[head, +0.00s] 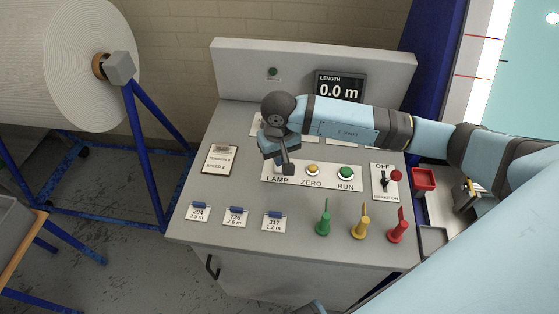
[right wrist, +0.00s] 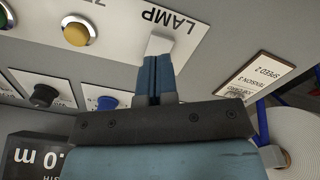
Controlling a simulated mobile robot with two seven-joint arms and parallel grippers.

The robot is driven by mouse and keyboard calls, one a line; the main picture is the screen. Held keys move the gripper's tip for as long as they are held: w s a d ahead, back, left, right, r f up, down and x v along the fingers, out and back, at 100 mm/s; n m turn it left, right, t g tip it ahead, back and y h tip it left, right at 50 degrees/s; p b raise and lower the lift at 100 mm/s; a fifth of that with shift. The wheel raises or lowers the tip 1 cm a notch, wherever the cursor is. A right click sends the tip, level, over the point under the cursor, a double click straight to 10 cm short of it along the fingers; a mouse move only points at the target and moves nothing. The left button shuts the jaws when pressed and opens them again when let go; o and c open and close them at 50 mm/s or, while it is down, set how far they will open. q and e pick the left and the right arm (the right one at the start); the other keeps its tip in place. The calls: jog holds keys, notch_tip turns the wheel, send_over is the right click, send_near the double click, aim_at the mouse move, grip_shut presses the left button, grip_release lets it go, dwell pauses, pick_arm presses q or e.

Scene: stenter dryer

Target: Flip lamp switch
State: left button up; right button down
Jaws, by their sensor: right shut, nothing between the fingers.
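The lamp switch (right wrist: 160,43) is a pale piece beside the LAMP label (head: 277,178), at the left end of a white control plate. In the right wrist view it shows just beyond my right fingertips. My right gripper (head: 287,170) is shut and empty, pointing down at the switch from above the panel. Its closed fingers also show in the right wrist view (right wrist: 156,62). The fingertips are at or very near the switch; I cannot tell whether they touch. In the head view the gripper mostly hides the switch. My left gripper is not in view.
A yellow ZERO button (head: 312,169) and a green RUN button (head: 346,172) sit right of the switch. Green (head: 324,220), yellow (head: 361,225) and red (head: 398,228) pointed pieces stand near the front. A length display (head: 341,87) is behind. A fabric roll (head: 65,60) stands at left.

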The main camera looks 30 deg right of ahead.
jog(key=shift+r+p, duration=0.6)
jog(key=shift+r, duration=1.5)
